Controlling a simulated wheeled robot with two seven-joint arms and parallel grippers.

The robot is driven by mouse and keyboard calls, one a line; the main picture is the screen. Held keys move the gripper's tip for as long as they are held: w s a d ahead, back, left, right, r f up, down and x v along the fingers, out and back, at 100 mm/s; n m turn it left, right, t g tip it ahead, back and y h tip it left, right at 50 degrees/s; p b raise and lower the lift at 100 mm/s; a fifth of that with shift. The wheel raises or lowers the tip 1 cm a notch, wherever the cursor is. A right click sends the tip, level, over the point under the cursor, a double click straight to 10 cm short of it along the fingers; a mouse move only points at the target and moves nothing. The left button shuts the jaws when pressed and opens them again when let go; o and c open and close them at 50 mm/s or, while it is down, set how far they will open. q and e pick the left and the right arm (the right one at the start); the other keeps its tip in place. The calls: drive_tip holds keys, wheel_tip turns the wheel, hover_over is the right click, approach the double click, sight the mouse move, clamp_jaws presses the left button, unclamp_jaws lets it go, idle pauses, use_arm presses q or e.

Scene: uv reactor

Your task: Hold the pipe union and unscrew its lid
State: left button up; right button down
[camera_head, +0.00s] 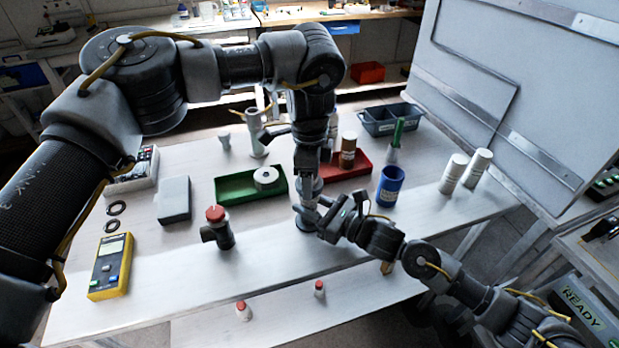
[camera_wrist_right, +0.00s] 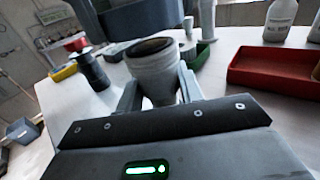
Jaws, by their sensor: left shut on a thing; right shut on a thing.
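The pipe union is a pale grey, stepped cylinder (camera_wrist_right: 155,78), upright between the two fingers of my right gripper (camera_wrist_right: 158,98) in the right wrist view. Its top shows a dark, brown-rimmed round face. In the head view, my right gripper (camera_head: 325,222) comes from the right and is shut on the union (camera_head: 306,218), near the table's front. My left gripper (camera_head: 309,178) points down from above, directly over the union, and is shut. Its dark underside fills the top of the wrist view. The lid is largely hidden, and I cannot tell whether it touches the body.
A green tray (camera_head: 226,191) with a white roll and a red tray (camera_head: 358,164) lie behind. A blue cup (camera_head: 389,187) stands right. A red-capped fitting (camera_head: 217,231), yellow meter (camera_head: 109,268) and grey box (camera_head: 173,200) are left. Two small red-capped bottles stand in front.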

use_arm(q)
drive_tip(key=shift+r, duration=2)
use_arm(e)
drive_tip(key=c, duration=0.8)
unclamp_jaws()
drive_tip(key=shift+c, duration=0.2)
drive_tip(key=shift+s+d, duration=0.1)
use_arm(q)
wheel_tip(320, 180, down, 3)
drive_tip(key=b, duration=0.2)
drive_tip(key=shift+r+b, duration=0.15)
drive_tip(key=shift+b, duration=0.2)
use_arm(e)
drive_tip(key=v, duration=1.1)
drive_tip(key=shift+f, duration=0.15)
drive_tip(key=shift+s+d, duration=0.25)
drive_tip(key=shift+d, duration=0.1)
